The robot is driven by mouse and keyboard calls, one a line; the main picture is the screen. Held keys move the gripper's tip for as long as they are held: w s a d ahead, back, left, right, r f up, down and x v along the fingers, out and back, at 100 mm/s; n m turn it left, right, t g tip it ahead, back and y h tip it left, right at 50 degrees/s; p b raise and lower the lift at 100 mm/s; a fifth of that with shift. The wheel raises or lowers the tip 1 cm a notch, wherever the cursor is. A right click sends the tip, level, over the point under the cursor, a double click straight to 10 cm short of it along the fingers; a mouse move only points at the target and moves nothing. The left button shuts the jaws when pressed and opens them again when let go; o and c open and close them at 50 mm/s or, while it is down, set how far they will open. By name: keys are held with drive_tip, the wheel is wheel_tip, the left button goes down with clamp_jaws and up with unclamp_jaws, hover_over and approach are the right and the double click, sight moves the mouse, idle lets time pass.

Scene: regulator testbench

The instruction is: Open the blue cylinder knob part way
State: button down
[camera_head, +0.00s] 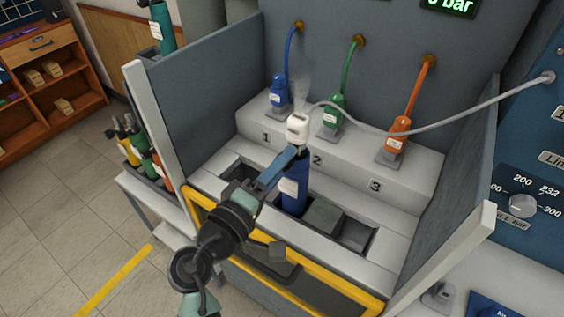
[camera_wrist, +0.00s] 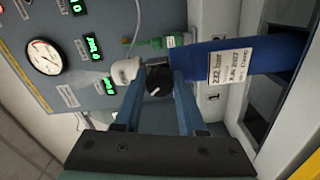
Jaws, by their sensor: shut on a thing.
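The blue cylinder (camera_head: 296,185) stands upright in the bench recess, with a white regulator cap (camera_head: 298,127) and grey hose at its top. In the wrist view the blue cylinder (camera_wrist: 235,62) lies sideways and carries a white label reading 222 bar. Its black knob (camera_wrist: 158,80) with a white pointer line sits between my two blue fingers. My gripper (camera_wrist: 156,84) is shut on the knob. In the head view my gripper (camera_head: 291,155) reaches the cylinder's neck from the lower left, and the knob is hidden there.
Blue (camera_head: 278,92), green (camera_head: 333,112) and orange (camera_head: 397,140) hose connectors stand on the numbered step behind. Side walls enclose the bay, and a yellow rail (camera_head: 330,285) crosses its front. The grey hose (camera_head: 440,122) runs right to a blue panel. A gauge (camera_wrist: 44,57) shows in the wrist view.

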drive_tip(key=shift+c, duration=2.4)
unclamp_jaws()
drive_tip(key=v, duration=1.3)
drive_tip(key=shift+b, duration=0.4)
